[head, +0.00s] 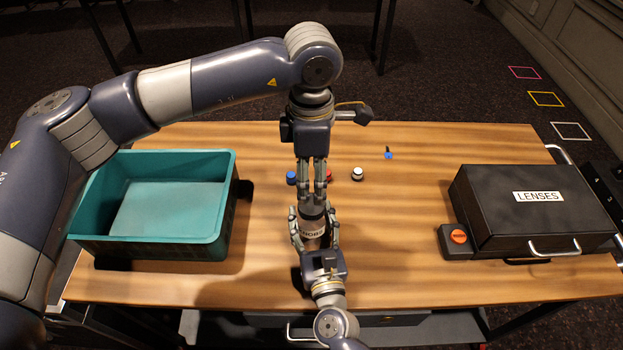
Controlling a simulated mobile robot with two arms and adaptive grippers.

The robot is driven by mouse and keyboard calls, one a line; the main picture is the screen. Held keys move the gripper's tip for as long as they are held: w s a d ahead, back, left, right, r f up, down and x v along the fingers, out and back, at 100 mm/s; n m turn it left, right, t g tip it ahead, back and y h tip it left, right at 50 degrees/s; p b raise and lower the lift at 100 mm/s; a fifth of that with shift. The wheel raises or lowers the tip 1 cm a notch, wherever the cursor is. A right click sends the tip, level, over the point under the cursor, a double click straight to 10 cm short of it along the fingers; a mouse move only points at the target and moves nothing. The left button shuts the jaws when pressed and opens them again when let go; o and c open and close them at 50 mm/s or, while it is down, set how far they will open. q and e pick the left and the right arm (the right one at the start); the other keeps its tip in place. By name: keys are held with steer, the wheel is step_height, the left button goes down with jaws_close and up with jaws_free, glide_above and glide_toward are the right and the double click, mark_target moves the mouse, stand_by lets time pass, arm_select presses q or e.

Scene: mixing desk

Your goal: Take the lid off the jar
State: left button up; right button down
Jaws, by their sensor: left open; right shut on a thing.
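The jar (312,229) stands upright near the middle of the wooden table, with a pale band of dark lettering. Its dark lid (312,210) is on top. My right gripper (313,237) comes from the near side and is shut on the jar's body, one finger on each side. My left gripper (312,192) points down from above, with its fingers open right over or beside the lid. I cannot tell whether they touch it, as the fingers partly hide the lid's far edge.
A teal crate (225,205) stands on the left. A black case labelled LENSES (490,215) and a box with an orange knob (458,238) are on the right. Small blue (291,178), red (329,175) and white-topped (357,173) items lie behind the jar, with a blue piece (388,153) farther back.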

mark_target(311, 204)
arm_select(q)
steer(key=m, duration=0.6)
steer(key=shift+m, duration=0.3)
steer(key=m, duration=1.2)
steer(key=shift+m, duration=0.4)
steer(key=m, duration=0.7)
steer(key=shift+f+m, duration=0.3)
step_height(311, 204, down, 7)
steer(key=shift+f, duration=0.2)
steer(key=c, duration=1.1)
